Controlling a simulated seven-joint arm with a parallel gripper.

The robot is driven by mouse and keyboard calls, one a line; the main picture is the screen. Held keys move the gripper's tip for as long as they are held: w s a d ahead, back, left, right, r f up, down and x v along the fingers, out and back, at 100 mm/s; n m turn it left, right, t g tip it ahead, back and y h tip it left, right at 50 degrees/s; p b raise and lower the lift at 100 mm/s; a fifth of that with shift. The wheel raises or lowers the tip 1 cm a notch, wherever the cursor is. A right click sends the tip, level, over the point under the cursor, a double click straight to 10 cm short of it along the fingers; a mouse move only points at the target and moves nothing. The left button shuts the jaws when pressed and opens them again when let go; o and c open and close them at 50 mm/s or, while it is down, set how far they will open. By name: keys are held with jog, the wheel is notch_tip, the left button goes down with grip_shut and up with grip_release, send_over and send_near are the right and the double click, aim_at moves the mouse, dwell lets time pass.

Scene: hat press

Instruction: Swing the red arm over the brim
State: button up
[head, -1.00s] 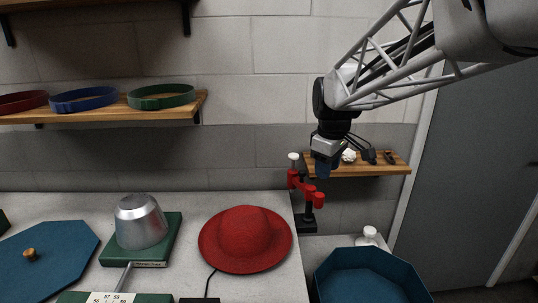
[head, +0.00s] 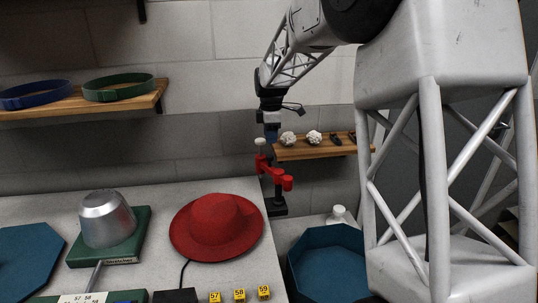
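The red arm (head: 280,178) is a jointed red piece on a black stand at the table's right edge. A pale knob (head: 260,146) tops its left end. The arm lies to the right of the red hat (head: 216,225), clear of the brim. The hat lies brim down on the grey table. My gripper (head: 271,138) points down just behind or above the red arm, close to the right of the knob. Its fingers are small and partly hidden, so I cannot tell whether they are open or touch anything.
A metal hat block (head: 106,218) on a green base stands left of the hat. Yellow numbered tags (head: 239,295) sit at the front. A shelf (head: 318,150) with white lumps is behind my gripper. A blue octagonal bin (head: 326,262) and white bottle (head: 340,214) are right.

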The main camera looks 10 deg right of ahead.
aim_at(270, 155)
jog(key=shift+w+f, duration=0.25)
jog(key=shift+w, duration=0.3)
jog(key=shift+f, duration=0.1)
jog(key=shift+f, duration=3.8)
grip_shut()
